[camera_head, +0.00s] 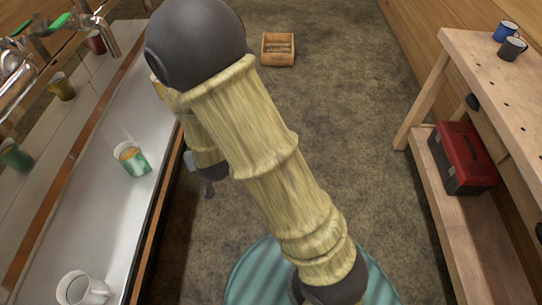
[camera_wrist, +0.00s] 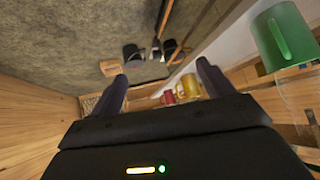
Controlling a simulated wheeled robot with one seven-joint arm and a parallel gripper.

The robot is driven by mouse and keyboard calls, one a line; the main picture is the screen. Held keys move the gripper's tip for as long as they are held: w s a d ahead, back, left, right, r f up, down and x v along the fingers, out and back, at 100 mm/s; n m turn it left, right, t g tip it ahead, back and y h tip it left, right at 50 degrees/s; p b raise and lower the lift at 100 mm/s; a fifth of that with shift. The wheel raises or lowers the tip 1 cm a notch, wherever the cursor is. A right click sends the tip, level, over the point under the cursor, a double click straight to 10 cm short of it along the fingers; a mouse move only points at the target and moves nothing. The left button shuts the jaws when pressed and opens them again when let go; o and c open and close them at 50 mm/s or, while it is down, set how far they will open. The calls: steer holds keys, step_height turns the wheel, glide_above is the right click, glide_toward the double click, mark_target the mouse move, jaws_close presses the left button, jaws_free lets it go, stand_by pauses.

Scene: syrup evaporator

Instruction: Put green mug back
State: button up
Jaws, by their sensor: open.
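A solid green mug (camera_head: 15,155) is at the left edge of the head view, on the strip behind the metal counter. It shows large at the upper right of the wrist view (camera_wrist: 285,36), handle visible. What it rests on is unclear. My gripper (camera_wrist: 162,85) is open, with nothing between its two dark fingers. The green mug is outside the fingers, to their right in the wrist view. In the head view my gripper (camera_head: 208,188) is mostly hidden behind my arm, low beside the counter's right edge.
A yellow mug (camera_head: 62,86) and a red mug (camera_head: 95,42) line up beyond the green one. A green-and-white cup (camera_head: 132,160) and a white mug (camera_head: 82,290) stand on the metal counter (camera_head: 95,215). Taps (camera_head: 100,35) overhang it. A workbench (camera_head: 490,75) stands right; floor lies between.

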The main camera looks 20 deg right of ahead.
steer(key=s+d+r+g+h, duration=0.1)
steer(key=s+d+r+g, duration=0.5)
steer(key=s+d, duration=0.7)
step_height(320, 180, up, 2)
steer(key=shift+s+d+r, duration=0.15)
steer(key=shift+s+d, duration=0.05)
steer(key=shift+d, duration=0.6)
